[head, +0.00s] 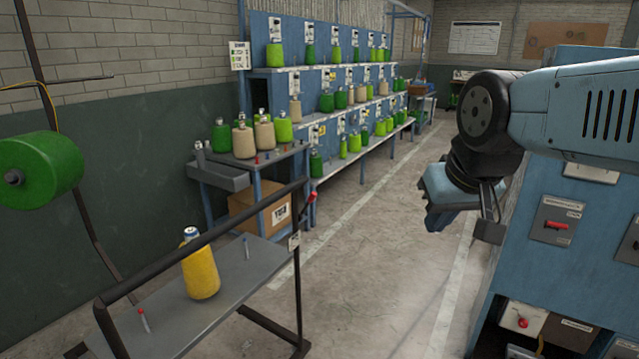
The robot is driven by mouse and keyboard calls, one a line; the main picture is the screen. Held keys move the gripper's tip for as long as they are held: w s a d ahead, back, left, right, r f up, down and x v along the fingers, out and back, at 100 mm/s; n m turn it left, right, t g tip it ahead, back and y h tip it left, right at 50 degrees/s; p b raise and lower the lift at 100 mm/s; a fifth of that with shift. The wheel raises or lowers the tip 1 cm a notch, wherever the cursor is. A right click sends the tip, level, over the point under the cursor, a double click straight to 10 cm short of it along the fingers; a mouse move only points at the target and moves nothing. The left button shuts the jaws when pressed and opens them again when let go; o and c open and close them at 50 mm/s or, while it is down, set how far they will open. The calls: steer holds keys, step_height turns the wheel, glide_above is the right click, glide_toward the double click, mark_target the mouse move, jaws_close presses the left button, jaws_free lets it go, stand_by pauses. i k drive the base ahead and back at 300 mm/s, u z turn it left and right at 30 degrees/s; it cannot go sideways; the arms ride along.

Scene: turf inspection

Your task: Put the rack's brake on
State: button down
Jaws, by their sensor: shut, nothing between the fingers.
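The rack (225,310) stands at the lower left: a grey shelf in a dark tube frame with a dark top bar. A short lever with a red grip (312,197) sticks up at the right end of that bar; it seems to be the brake lever, tilted up and right. A small pale tag (294,242) hangs on the upright below it. My gripper (436,218) hangs at the right, shut and empty, pointing down. It is well right of the red grip and apart from it. Its fingertips are small and partly hidden by its blue body.
A yellow yarn cone (201,268) stands on the rack's shelf beside bare pegs. A green spool (40,170) is at the far left. Blue tiered shelving (345,165) with several cones lines the wall. A blue machine cabinet (560,200) stands at right. The floor between is clear.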

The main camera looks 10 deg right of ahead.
mark_target(310, 198)
steer(key=z, duration=0.1)
steer(key=i, duration=1)
steer(key=u, duration=0.1)
